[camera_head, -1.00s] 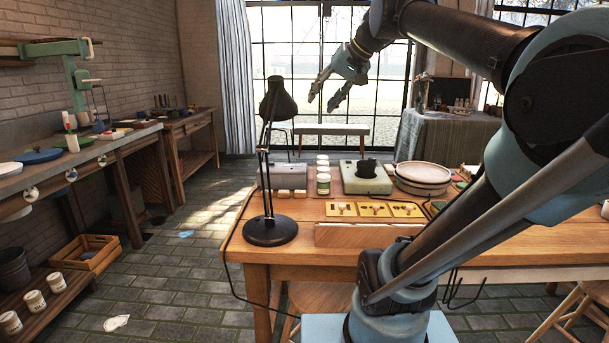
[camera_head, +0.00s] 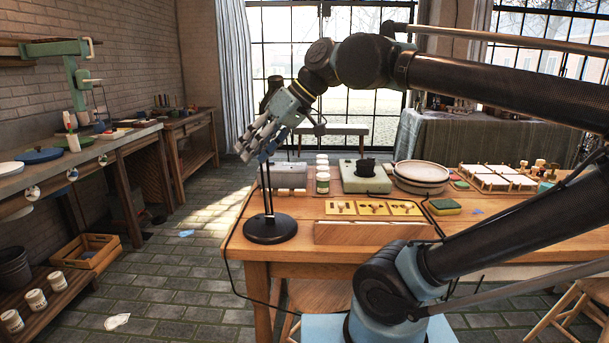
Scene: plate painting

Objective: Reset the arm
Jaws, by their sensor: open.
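My gripper (camera_head: 254,150) is up in the air at the left of the wooden table, in front of the black desk lamp (camera_head: 270,229). Its fingers point down and to the left, spread apart with nothing between them. It hides most of the lamp's head; the lamp's round base shows on the table's left corner. My arm reaches in from the right, high over the table, with its elbow off the right edge of the picture.
The wooden table (camera_head: 480,243) bears stacked plates (camera_head: 421,173), a pale green device (camera_head: 365,178), jars (camera_head: 322,183), a yellow tool tray (camera_head: 373,209), a sponge (camera_head: 443,207) and a tile tray (camera_head: 495,178). Open floor lies left of the table.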

